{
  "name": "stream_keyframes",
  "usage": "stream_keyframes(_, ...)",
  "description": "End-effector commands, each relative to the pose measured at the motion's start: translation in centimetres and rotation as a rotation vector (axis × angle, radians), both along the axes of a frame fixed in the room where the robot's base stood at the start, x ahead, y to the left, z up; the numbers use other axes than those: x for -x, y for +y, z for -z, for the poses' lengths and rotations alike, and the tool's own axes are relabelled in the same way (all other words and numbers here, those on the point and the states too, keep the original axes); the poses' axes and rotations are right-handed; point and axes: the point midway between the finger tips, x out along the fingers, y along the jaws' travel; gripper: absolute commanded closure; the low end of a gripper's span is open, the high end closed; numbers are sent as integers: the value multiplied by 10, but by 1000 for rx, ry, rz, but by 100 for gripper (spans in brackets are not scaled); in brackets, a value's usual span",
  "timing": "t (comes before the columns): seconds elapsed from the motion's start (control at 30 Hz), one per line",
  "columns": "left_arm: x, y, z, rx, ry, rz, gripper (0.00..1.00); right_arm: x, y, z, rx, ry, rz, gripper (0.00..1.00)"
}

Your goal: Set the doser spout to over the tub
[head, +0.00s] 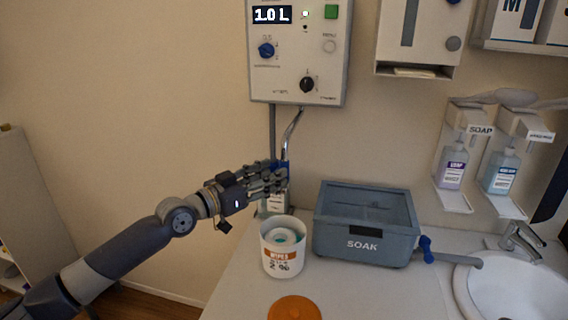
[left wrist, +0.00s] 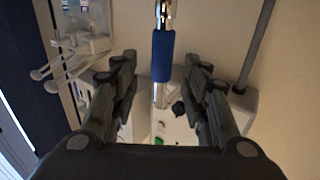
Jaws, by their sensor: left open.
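The doser (head: 297,50) is a grey wall box whose display reads 1.0 L. Its chrome spout (head: 292,130) hangs below it, with a blue sleeve (left wrist: 163,56) on it. My left gripper (head: 278,178) is at the spout's lower part. In the left wrist view its fingers (left wrist: 158,62) are open, with the blue sleeve between their tips and gaps on both sides. The grey-blue tub marked SOAK (head: 362,244) stands on the counter, right of the gripper and spout. Its top looks lidded or framed; I cannot tell which. My right gripper is not in view.
A white wipes canister (head: 283,262) stands open left of the tub, with an orange lid (head: 295,308) in front. A white container (head: 275,203) is partly hidden behind my gripper. A blue tap (head: 426,249) sticks out from the tub toward the sink (head: 515,292).

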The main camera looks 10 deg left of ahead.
Motion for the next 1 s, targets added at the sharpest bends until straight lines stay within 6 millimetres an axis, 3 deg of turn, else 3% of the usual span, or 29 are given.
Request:
stream_keyframes(0.17, -26, -17, -2, 2, 0, 0, 58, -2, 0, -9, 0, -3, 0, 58)
stream_keyframes(0.3, -37, -24, -1, 1, 0, 0, 58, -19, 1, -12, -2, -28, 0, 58)
stream_keyframes(0.43, -42, -28, 0, -1, -1, 0, 58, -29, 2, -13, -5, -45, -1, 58)
stream_keyframes(0.7, -43, -28, 1, -1, -1, 0, 58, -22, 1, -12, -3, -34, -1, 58)
stream_keyframes(0.9, -42, -28, 1, -1, -1, 0, 100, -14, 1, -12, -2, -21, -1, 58)
stream_keyframes(1.0, -42, -28, 0, 0, 0, 0, 100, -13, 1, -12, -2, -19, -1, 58)
